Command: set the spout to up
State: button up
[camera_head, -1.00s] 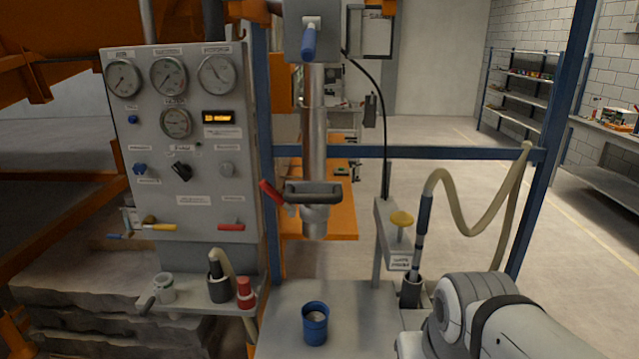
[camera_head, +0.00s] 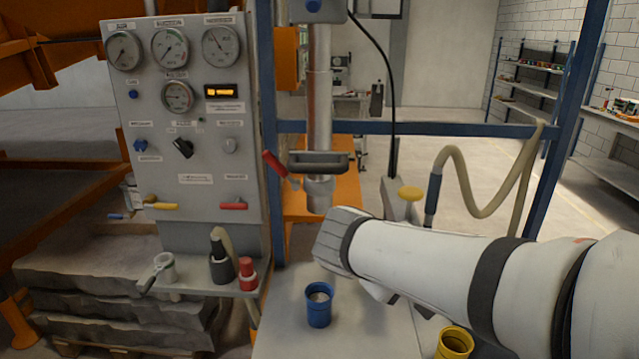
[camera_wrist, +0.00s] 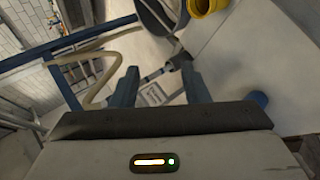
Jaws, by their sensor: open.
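The likely spout is the metal nozzle (camera_head: 319,192) at the foot of a vertical pipe (camera_head: 319,110). It points down over the bench in the head view. A dark grey handle bar (camera_head: 320,163) crosses it, with a red lever (camera_head: 274,163) at its left. My arm reaches in from the right and ends low and right of the nozzle. In the wrist view my gripper (camera_wrist: 160,88) is open and empty, its two fingers apart. I cannot make out the spout there, and the fingers are hidden by my arm in the head view.
A blue cup (camera_head: 319,304) stands on the bench below the nozzle. A yellow cup (camera_head: 454,343) is at the bench's right. A gauge panel (camera_head: 185,150) stands left. A beige hose (camera_head: 468,195) loops from the blue frame (camera_head: 565,140). A yellow knob (camera_head: 411,194) is behind my arm.

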jog(key=w+a+r+n+t+h+b, duration=0.2)
jog(key=w+a+r+n+t, duration=0.1)
jog(key=w+a+r+t, duration=0.25)
jog(key=n+t+y+b, duration=0.2)
jog(key=n+t, duration=0.1)
jog(key=t, duration=0.4)
send_near(312, 172)
jog(key=f+x, duration=0.1)
jog(key=x, duration=0.3)
jog(key=shift+w+r+p, duration=0.2)
jog(key=shift+r+p, duration=0.1)
jog(key=shift+r, duration=0.4)
jog(key=p+x, duration=0.1)
jog(key=x, duration=0.6)
jog(key=shift+f+p, duration=0.15)
jog(key=shift+p, duration=0.25)
jog(key=shift+s, duration=0.1)
jog(key=shift+c, duration=0.3)
grip_shut()
